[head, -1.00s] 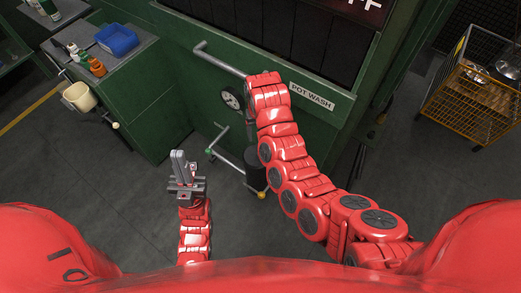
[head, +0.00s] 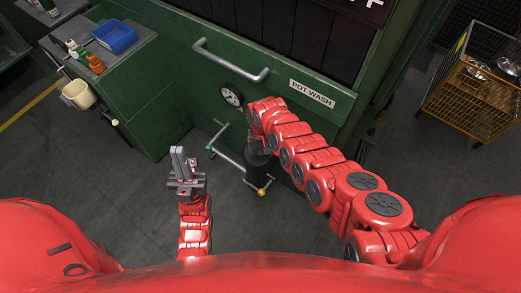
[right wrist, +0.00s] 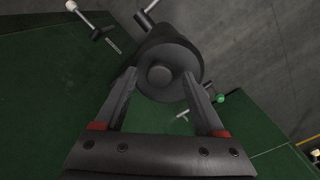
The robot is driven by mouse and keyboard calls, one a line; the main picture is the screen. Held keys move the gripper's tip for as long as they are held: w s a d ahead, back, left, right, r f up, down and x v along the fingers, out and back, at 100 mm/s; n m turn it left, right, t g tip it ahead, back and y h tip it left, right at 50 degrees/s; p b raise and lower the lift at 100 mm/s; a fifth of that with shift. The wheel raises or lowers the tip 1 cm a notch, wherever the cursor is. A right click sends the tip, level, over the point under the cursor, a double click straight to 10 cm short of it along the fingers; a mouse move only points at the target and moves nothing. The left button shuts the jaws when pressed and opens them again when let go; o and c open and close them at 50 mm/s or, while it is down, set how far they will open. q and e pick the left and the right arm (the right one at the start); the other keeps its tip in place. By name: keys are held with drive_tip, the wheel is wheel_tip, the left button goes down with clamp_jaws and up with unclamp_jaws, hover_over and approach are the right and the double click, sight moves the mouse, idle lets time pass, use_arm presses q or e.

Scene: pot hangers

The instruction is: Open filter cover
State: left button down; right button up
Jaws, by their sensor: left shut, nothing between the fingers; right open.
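The likely filter cover is a dark round cap (right wrist: 184,56) with a raised central knob (right wrist: 160,75), on a black cylinder at the front of the machine. The cylinder (head: 259,174) shows in the head view below my right arm. My right gripper (right wrist: 160,85) is open, with its fingers pointing at the cap, one on either side of the knob. I cannot tell whether they touch it. In the head view my right gripper is largely hidden by my arm. My left gripper (head: 178,157) is shut and empty, held upright left of the cylinder.
The green pot wash machine (head: 290,115) has a long grey handle (head: 230,64) and a gauge (head: 232,95). Pipes with a green knob (head: 209,147) and a yellow knob (head: 262,191) run beside the cylinder. A green side counter (head: 135,95) and a yellow wire cart (head: 470,100) stand apart.

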drive_tip(key=shift+f, duration=0.25)
clamp_jaws()
idle(0.3)
idle(0.9)
